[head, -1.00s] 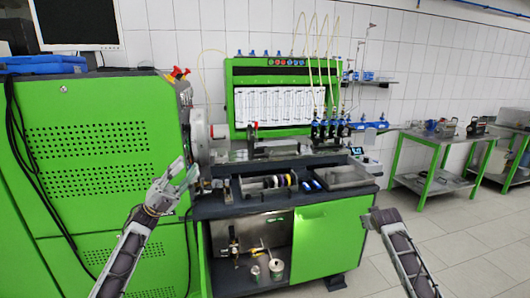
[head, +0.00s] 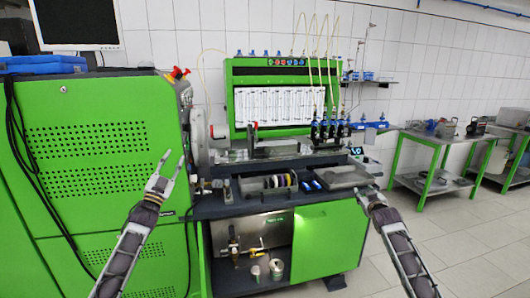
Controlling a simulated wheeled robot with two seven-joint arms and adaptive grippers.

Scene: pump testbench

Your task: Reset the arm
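My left gripper (head: 173,156) is in front of the green cabinet at the left of the head view. Its two fingers point up and are spread apart, with nothing between them. My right gripper (head: 367,189) is near the right front corner of the testbench. Its fingers look apart and hold nothing that I can see. Both forearms reach up from the bottom edge of the view. Neither gripper visibly holds a part of the bench.
The green pump testbench (head: 327,240) fills the middle, with a grey tray (head: 343,178) on its right side. Two metal cans (head: 276,268) stand on its lower shelf. A green side table (head: 434,190) stands at right. The floor (head: 430,255) at right front is clear.

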